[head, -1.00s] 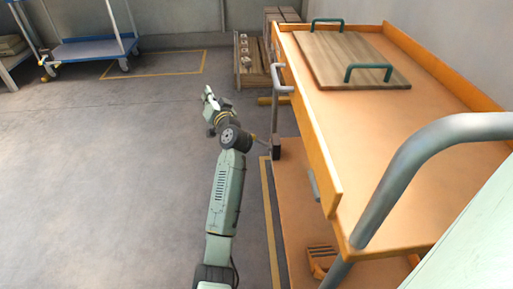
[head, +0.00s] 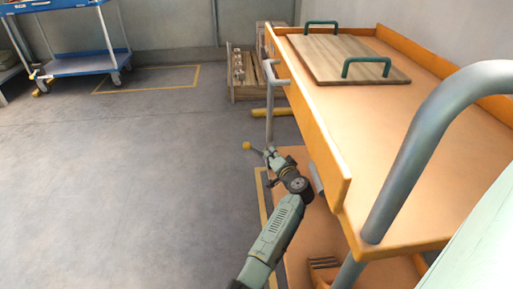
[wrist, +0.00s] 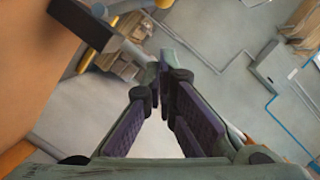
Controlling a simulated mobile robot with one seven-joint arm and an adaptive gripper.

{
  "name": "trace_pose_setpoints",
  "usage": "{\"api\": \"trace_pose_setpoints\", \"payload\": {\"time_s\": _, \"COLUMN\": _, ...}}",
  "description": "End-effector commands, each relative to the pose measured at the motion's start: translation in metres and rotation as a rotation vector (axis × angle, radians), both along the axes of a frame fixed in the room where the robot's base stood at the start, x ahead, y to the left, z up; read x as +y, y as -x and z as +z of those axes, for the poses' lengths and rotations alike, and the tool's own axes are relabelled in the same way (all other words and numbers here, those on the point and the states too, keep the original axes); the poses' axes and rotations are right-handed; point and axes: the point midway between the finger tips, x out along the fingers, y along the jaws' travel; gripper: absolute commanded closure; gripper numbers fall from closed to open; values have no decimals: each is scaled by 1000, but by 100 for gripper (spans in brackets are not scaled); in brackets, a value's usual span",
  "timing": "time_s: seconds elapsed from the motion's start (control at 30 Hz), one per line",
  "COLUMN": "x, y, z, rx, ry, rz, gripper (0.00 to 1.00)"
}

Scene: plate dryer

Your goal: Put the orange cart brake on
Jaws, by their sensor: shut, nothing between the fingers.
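The orange cart (head: 325,148) stands at the right of the head view. A thin lever with a yellow knob (head: 246,146) sticks out to the left beside its near left side; it looks like the brake lever, but its mount is hidden by my arm. My gripper (head: 270,156) is just right of the knob, close to the cart's lower left edge. I cannot tell whether it touches the lever. In the wrist view my gripper (wrist: 163,68) has its fingertips together with nothing between them. A dark bar (wrist: 85,24) crosses the upper left there, beside the orange cart side (wrist: 30,80).
A wooden board (head: 345,58) with green handles lies on the cart top. A grey cart handle (head: 420,130) rises at the right. A wooden crate (head: 242,92) stands behind, and a blue cart (head: 85,64) at the back left. The floor left of the cart is clear.

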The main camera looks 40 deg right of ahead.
Motion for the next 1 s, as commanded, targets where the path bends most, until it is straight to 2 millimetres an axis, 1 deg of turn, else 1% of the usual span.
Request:
{"api": "trace_pose_setpoints", "payload": {"time_s": 0.03, "x": -2, "y": -9, "z": -5, "rx": -2, "ry": 0, "rz": 2, "gripper": 100}}
{"api": "trace_pose_setpoints", "payload": {"time_s": 0.23, "x": -15, "y": -48, "z": -16, "rx": -4, "ry": -1, "rz": 1, "gripper": 100}}
{"api": "trace_pose_setpoints", "payload": {"time_s": 0.3, "x": -19, "y": -62, "z": -18, "rx": -4, "ry": 1, "rz": 2, "gripper": 100}}
{"api": "trace_pose_setpoints", "payload": {"time_s": 0.4, "x": -25, "y": -78, "z": -21, "rx": -3, "ry": 1, "rz": 0, "gripper": 100}}
{"api": "trace_pose_setpoints", "payload": {"time_s": 0.47, "x": -27, "y": -86, "z": -23, "rx": -1, "ry": 1, "rz": 1, "gripper": 100}}
{"api": "trace_pose_setpoints", "payload": {"time_s": 0.5, "x": -22, "y": -92, "z": -26, "rx": 1, "ry": 0, "rz": 2, "gripper": 100}}
{"api": "trace_pose_setpoints", "payload": {"time_s": 0.7, "x": -15, "y": -108, "z": -37, "rx": -1, "ry": 0, "rz": -1, "gripper": 100}}
{"api": "trace_pose_setpoints", "payload": {"time_s": 0.8, "x": -13, "y": -112, "z": -38, "rx": 0, "ry": 1, "rz": 0, "gripper": 100}}
{"api": "trace_pose_setpoints", "payload": {"time_s": 1.0, "x": -12, "y": -113, "z": -38, "rx": 0, "ry": 1, "rz": 0, "gripper": 100}}
